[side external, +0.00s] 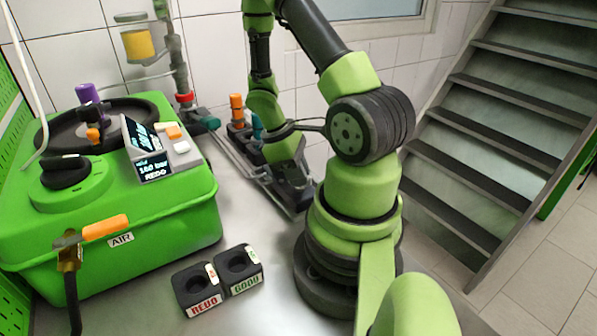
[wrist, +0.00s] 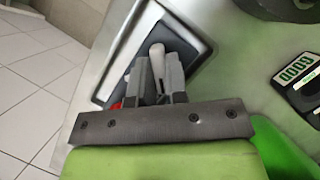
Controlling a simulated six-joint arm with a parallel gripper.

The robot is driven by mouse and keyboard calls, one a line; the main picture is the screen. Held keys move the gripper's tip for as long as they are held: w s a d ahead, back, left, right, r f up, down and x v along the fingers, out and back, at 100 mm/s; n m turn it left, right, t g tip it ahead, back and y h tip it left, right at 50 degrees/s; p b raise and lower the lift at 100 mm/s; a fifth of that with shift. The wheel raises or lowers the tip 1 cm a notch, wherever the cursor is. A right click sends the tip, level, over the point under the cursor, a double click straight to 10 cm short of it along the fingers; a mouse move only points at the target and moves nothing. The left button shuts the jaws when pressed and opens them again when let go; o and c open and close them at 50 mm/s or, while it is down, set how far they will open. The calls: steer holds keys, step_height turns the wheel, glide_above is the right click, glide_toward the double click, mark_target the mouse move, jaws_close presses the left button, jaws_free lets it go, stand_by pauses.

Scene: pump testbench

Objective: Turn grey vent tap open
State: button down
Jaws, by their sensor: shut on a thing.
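My gripper (side external: 290,172) points down over a dark base plate (side external: 297,197) at the end of the pipe run, behind my arm's base. In the wrist view, my gripper's two grey fingers (wrist: 158,82) are shut on a light grey lever, which I take to be the grey vent tap (wrist: 157,58). The lever's rounded end sticks out past the fingers. The dark base plate (wrist: 187,42) shows around it. The tap's lower body is hidden by the fingers and the gripper's body. In the side view my gripper hides the tap.
A green pump unit (side external: 160,225) with an orange-handled AIR lever (side external: 105,228) stands at the left. Two black sockets (side external: 190,287) sit in front of it. An orange-handled valve (side external: 237,103) and a teal one (side external: 257,127) stand close beside my arm. Stairs (side external: 480,130) are at right.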

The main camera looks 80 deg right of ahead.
steer(key=n+h, duration=0.1)
steer(key=n, duration=0.3)
steer(key=shift+a+n+t+h, duration=0.1)
steer(key=shift+n+t+h, duration=0.2)
steer(key=shift+h, duration=0.1)
steer(key=n+h, duration=0.1)
steer(key=n, duration=0.3)
steer(key=shift+t, duration=0.3)
steer(key=shift+h, duration=0.3)
steer(key=c, duration=1.1)
jaws_free()
steer(key=shift+c, duration=0.2)
steer(key=shift+r, duration=0.1)
steer(key=v, duration=0.9)
steer(key=shift+r, duration=0.4)
